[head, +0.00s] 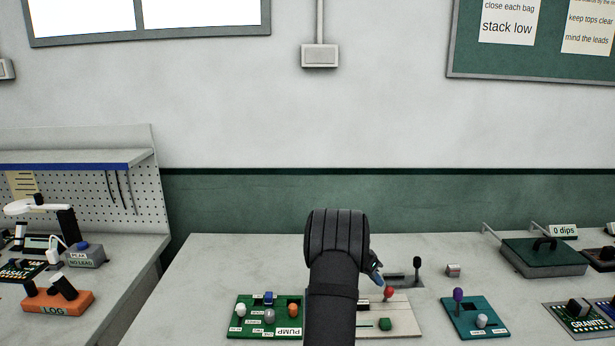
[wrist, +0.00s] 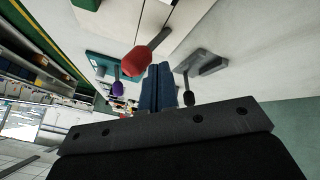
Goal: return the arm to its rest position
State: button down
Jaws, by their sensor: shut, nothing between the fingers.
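My gripper (head: 376,270) is above the grey bench, mostly hidden behind my own dark forearm in the head view. In the wrist view its blue fingers (wrist: 158,88) are together with nothing between them. The red knob lever (head: 389,293) on the cream panel is close by; it also shows large in the wrist view (wrist: 137,60), left of the fingers. A black knob lever (head: 417,263) stands behind; it shows right of the fingers in the wrist view (wrist: 189,97). I cannot tell whether the fingers touch either lever.
A green PUMP panel (head: 263,327) with several knobs lies left of my arm. A teal panel (head: 462,326) with a purple knob (head: 458,295) lies right. A lidded dark green box (head: 545,262) stands at back right. The bench's back left is clear.

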jog(key=shift+s+d, duration=0.15)
jog(key=shift+s, duration=0.6)
